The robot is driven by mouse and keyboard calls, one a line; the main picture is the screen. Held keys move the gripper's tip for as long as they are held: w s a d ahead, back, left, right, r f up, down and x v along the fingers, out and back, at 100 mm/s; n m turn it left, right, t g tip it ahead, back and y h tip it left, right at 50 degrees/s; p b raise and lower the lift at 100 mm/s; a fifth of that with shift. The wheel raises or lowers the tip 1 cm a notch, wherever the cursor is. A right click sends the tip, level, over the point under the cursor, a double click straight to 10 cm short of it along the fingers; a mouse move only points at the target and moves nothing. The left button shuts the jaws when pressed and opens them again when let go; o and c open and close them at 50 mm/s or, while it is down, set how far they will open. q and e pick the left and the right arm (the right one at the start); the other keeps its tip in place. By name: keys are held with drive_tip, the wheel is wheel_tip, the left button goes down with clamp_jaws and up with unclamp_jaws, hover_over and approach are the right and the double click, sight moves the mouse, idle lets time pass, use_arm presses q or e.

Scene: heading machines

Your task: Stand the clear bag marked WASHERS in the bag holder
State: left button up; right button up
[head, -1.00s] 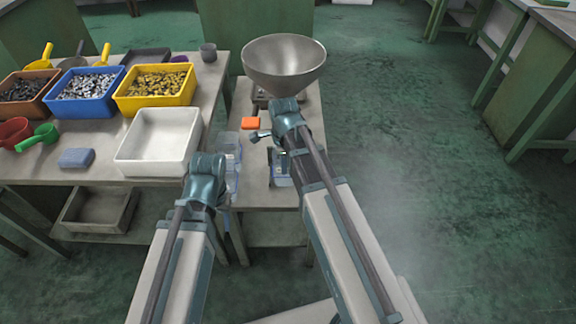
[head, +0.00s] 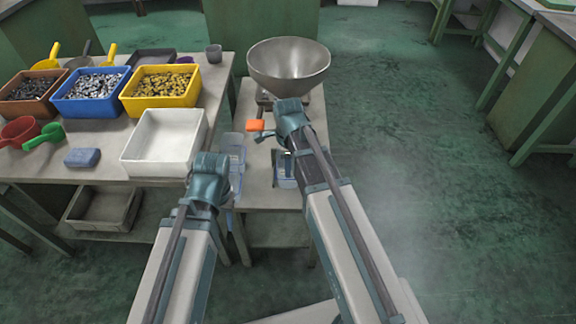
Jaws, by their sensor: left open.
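My left arm ends at a teal wrist over the left edge of the small table (head: 258,196). The left gripper (head: 228,180) is mostly hidden under that wrist, beside clear, blue-edged plastic (head: 237,146). My right arm reaches further over the same table. A small dark part of the right gripper (head: 262,136) shows by an orange block (head: 256,126); its jaws cannot be made out. A clear and blue item (head: 286,180) is partly hidden under the right forearm. No WASHERS marking is readable, and I cannot tell which clear piece is the bag or the holder.
A large metal bowl (head: 288,68) stands at the small table's back. The left bench carries an empty white tray (head: 152,160), a yellow bin (head: 160,100), a blue bin (head: 92,108), a brown bin (head: 30,108) and scoops. The floor at right is clear.

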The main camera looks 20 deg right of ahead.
wheel_tip(320, 180, up, 11)
drive_tip(key=p, duration=1.1)
use_arm(q)
wheel_tip(320, 180, up, 11)
use_arm(e)
drive_tip(key=s+a+n, duration=0.5)
drive_tip(key=s+n, duration=0.2)
drive_tip(key=n, duration=0.5)
drive_tip(key=s+a+n+h, duration=0.1)
drive_tip(key=s+a+n, duration=0.4)
drive_tip(key=n, duration=0.8)
drive_tip(key=shift+s+a+r, duration=0.15)
drive_tip(key=shift+s+a, duration=0.1)
drive_tip(key=shift+s, duration=0.9)
use_arm(q)
drive_tip(key=shift+r, duration=0.1)
